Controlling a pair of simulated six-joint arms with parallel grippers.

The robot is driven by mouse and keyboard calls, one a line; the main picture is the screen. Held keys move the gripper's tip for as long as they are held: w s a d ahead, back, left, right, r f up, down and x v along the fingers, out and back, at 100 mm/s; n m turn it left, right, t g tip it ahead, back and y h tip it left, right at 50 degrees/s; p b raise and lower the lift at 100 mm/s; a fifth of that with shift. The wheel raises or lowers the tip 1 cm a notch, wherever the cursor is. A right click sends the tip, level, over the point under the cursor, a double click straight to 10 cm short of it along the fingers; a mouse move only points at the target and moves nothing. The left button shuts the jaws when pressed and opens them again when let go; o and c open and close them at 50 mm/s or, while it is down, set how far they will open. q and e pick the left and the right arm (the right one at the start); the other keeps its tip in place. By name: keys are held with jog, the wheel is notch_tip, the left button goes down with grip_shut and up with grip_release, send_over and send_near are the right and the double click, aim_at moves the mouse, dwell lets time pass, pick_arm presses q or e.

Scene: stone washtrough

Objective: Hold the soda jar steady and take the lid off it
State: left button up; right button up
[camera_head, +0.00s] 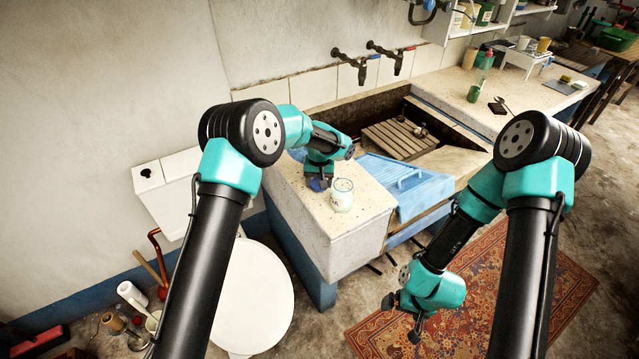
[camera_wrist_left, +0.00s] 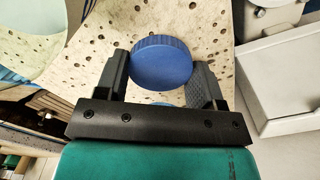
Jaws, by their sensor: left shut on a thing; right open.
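The soda jar (camera_head: 342,196), a small pale jar with whitish contents, stands upright on the speckled stone top, with no lid on its mouth. My left gripper (camera_head: 318,184) is just left of the jar, low over the stone. It is shut on a round blue lid with a ribbed rim; the left wrist view shows this lid (camera_wrist_left: 160,62) between the two fingers. Whether the lid touches the stone I cannot tell. My right gripper (camera_head: 402,318) is open and empty, well away from the jar, over the floor and rug.
A blue ribbed board (camera_head: 408,188) lies right of the jar, beside the trough with a wooden rack (camera_head: 400,138). Taps (camera_head: 372,60) stick out from the wall behind. A white toilet (camera_head: 255,300) stands in front at left. The stone around the jar is mostly clear.

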pick_arm(q)
jog(key=shift+f, duration=0.55)
jog(key=shift+f, duration=0.15)
jog(key=o, duration=1)
notch_tip(320, 180, up, 12)
jog(key=shift+r, duration=0.2)
